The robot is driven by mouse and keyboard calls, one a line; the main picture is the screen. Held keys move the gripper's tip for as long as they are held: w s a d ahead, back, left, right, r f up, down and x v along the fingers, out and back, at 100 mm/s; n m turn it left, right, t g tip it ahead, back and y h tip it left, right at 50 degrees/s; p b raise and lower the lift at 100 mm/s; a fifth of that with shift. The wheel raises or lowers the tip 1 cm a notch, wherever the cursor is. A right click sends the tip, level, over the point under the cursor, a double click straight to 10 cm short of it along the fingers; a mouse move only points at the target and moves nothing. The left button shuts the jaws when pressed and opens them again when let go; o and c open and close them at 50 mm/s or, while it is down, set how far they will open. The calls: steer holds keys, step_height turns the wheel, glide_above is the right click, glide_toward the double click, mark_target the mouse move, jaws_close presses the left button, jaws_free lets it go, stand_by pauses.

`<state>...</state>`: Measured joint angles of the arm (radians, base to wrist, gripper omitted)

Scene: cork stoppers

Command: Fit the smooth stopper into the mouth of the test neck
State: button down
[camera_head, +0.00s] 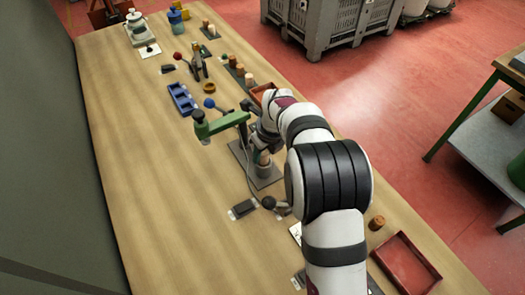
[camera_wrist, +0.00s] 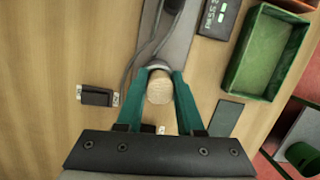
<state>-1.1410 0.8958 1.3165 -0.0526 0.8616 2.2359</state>
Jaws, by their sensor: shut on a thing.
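My gripper (camera_wrist: 159,76) has two teal fingers shut on a pale cork stopper (camera_wrist: 160,90), whose round end faces the camera in the wrist view. A grey rounded rim, apparently of the test neck (camera_wrist: 157,65), shows just beyond the stopper, above a grey metal plate (camera_wrist: 178,42). In the head view the plate (camera_head: 270,183) is on the bench beneath my wrist, with a short upright piece on it, partly hidden by my arm. I cannot tell whether the stopper is in the mouth or only over it.
A green lever fixture (camera_head: 215,126) stands close left of my wrist. A dark block (camera_wrist: 97,96) lies left of the fingers, and a green tray (camera_wrist: 235,78) lies to the right. A red tray (camera_head: 431,284) and a loose cork (camera_head: 377,222) lie at the near right. The left bench is clear.

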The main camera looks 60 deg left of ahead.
mark_target(264, 166)
steer(key=shift+h, duration=0.3)
steer(key=f, duration=0.1)
steer(key=d+f, duration=0.1)
steer(key=f, duration=0.3)
steer(key=shift+s+d+f, duration=0.1)
steer(key=shift+s+d, duration=0.15)
steer(key=shift+s, duration=0.15)
steer(key=c, duration=0.5)
jaws_free()
steer(key=shift+o, duration=0.2)
steer(key=shift+y, duration=0.4)
steer(key=a+v, duration=0.1)
steer(key=v, duration=0.7)
steer(key=a+v, duration=0.1)
steer(key=v, duration=0.3)
steer(key=shift+w+a+r, duration=0.25)
steer(key=shift+w+r, duration=0.1)
steer(key=shift+r, duration=0.35)
